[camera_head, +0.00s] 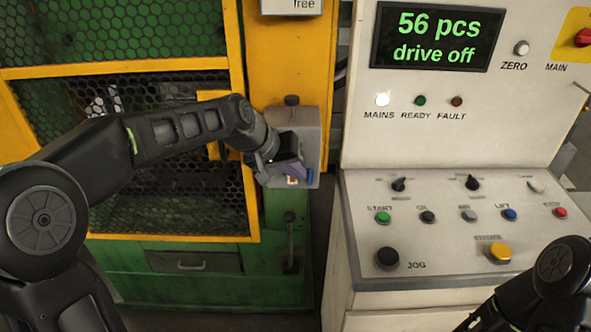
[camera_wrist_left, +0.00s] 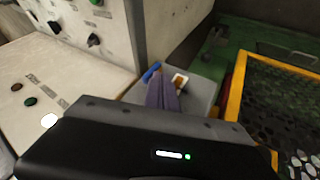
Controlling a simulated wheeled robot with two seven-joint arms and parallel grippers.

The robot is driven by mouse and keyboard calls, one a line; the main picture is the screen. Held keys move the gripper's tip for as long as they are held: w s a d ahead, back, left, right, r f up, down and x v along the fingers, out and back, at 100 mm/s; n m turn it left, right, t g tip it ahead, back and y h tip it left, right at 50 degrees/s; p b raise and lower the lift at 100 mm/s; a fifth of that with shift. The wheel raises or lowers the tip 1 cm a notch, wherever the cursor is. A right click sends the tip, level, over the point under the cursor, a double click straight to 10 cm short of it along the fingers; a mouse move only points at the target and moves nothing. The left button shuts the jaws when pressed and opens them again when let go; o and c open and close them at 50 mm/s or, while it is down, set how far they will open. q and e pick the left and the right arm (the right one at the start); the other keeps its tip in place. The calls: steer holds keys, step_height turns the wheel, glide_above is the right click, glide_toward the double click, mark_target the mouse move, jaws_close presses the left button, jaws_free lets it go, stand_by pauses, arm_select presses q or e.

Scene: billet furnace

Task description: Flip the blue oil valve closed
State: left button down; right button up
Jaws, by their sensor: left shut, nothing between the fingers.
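The blue valve lever (camera_head: 309,175) is on the lower right of a grey box (camera_head: 311,130) on the yellow and green machine frame. In the left wrist view the blue lever (camera_wrist_left: 151,72) shows just beside the purple fingertips. My left gripper (camera_head: 298,172) is in front of the grey box, close to the left of the lever. In the wrist view its two fingers (camera_wrist_left: 162,95) are together and empty. I cannot tell whether they touch the lever. My right arm shows only at the lower right; its fingers are out of frame.
A small window with orange in it (camera_wrist_left: 179,80) is beside the fingers. The control console (camera_head: 450,230) with buttons and knobs stands to the right; its display (camera_head: 437,38) reads "56 pcs drive off". A yellow-framed mesh guard (camera_head: 150,215) is behind my left arm.

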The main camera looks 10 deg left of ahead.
arm_select(q)
steer(key=shift+d+r+p, duration=0.15)
steer(key=shift+r+p, duration=0.05)
steer(key=shift+p, duration=0.3)
steer(key=shift+d+y+p, duration=0.1)
steer(key=shift+y+p, duration=0.35)
steer(key=shift+y, duration=0.05)
